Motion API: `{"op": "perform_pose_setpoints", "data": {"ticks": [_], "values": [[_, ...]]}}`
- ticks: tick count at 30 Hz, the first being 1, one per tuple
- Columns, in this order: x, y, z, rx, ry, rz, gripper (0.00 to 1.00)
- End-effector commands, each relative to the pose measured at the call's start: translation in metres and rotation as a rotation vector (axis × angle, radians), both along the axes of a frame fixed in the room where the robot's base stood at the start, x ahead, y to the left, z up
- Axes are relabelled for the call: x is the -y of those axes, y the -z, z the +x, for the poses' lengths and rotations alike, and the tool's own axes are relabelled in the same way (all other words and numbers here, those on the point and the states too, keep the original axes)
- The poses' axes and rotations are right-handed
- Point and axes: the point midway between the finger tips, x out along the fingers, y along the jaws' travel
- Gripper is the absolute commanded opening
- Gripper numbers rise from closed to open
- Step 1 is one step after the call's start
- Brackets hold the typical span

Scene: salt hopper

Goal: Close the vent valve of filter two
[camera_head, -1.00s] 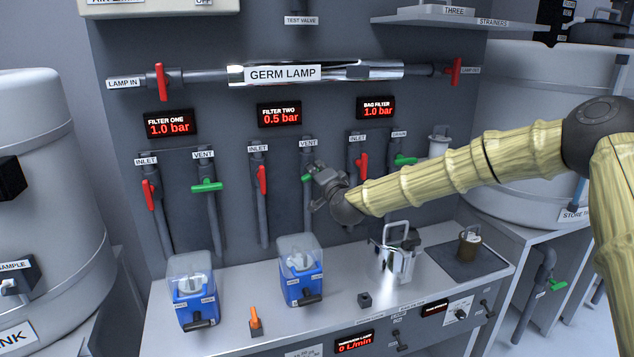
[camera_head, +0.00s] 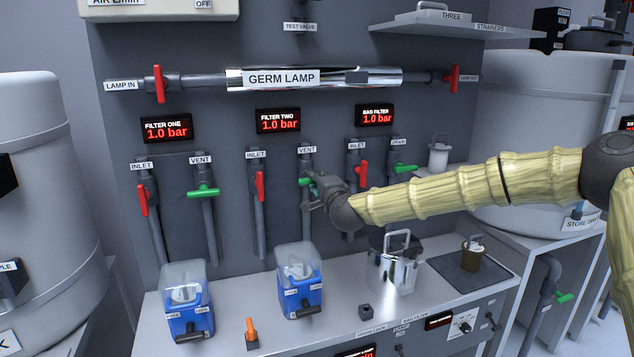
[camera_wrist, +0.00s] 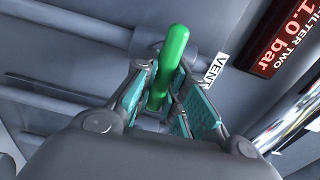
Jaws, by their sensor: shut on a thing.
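The filter two vent valve has a green handle (camera_wrist: 172,62), seen close up in the wrist view beside the VENT label (camera_wrist: 216,72). My gripper (camera_wrist: 170,88) is shut on this handle, with its teal pads on either side. The handle looks roughly crosswise to its grey pipe. In the head view my gripper (camera_head: 314,189) is at the vent pipe below its label (camera_head: 307,149) and hides most of the handle. The filter two display (camera_head: 278,121) reads 1.0 bar.
The red filter two inlet handle (camera_head: 259,187) is to the left, lengthwise along its pipe. The red bag filter inlet handle (camera_head: 362,174) is close on the right of my gripper. A blue filter housing (camera_head: 300,297) stands on the bench below.

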Motion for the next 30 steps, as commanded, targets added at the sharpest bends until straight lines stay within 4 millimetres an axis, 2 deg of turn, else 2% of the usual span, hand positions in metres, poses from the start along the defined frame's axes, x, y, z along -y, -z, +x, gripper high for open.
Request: {"op": "perform_pose_setpoints", "data": {"ticks": [6, 7, 10, 22, 26, 30], "values": [[0.001, 0.001, 0.000, -0.001, 0.002, -0.001, 0.00], [0.001, 0.001, 0.000, -0.001, 0.002, -0.001, 0.19], [0.001, 0.001, 0.000, -0.001, 0.001, -0.001, 0.36], [0.002, 0.000, -0.004, 0.000, 0.001, -0.001, 0.36], [0.006, 0.000, -0.017, 0.000, 0.001, -0.001, 0.36], [0.014, 0.000, -0.040, 0.000, 0.001, 0.000, 0.36]]}}
